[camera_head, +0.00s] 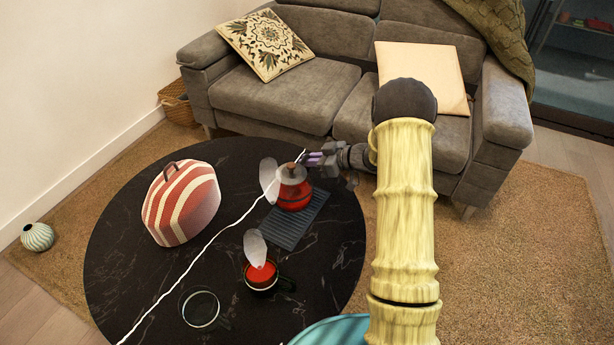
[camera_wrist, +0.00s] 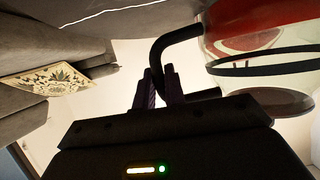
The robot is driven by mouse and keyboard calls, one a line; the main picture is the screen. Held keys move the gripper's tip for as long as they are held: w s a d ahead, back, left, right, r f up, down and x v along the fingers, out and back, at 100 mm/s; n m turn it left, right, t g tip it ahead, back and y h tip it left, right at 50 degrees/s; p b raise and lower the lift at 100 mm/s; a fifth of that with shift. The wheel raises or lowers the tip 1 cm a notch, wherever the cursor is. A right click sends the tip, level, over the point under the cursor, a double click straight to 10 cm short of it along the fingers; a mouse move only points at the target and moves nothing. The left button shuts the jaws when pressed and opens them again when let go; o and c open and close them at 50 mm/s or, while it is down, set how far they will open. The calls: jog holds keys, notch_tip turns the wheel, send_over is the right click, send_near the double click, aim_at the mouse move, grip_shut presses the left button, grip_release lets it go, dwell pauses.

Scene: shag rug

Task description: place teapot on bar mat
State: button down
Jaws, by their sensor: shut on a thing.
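The red teapot (camera_head: 292,190) with a dark lid is at the far end of the dark ribbed bar mat (camera_head: 287,234) on the black round table. I cannot tell whether it touches the mat or hangs just above it. My gripper (camera_head: 314,159) reaches in from the right at the teapot's upper right side. In the wrist view my gripper (camera_wrist: 160,88) is shut on the teapot's dark handle (camera_wrist: 172,42). The teapot's red and clear body (camera_wrist: 265,45) fills the upper right there. The near part of the mat is bare.
A striped tea cosy (camera_head: 182,203) stands left on the table (camera_head: 120,270). A dark cup with red contents (camera_head: 262,277) and an empty glass cup (camera_head: 200,308) stand in front. Pale oval shapes show beside the teapot and cup. A grey sofa (camera_head: 300,90) stands behind.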

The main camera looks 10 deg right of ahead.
aim_at(309, 171)
jog(key=shift+r, duration=0.15)
jog(key=shift+f+b, duration=1.15)
jog(key=shift+f, duration=1.45)
jog(key=c, duration=1.9)
grip_release()
jog(key=shift+f, duration=0.15)
jog(key=o, duration=0.4)
jog(key=shift+r, duration=0.25)
jog(key=p+v, duration=0.4)
jog(key=v, duration=0.8)
jog(key=shift+f, duration=0.1)
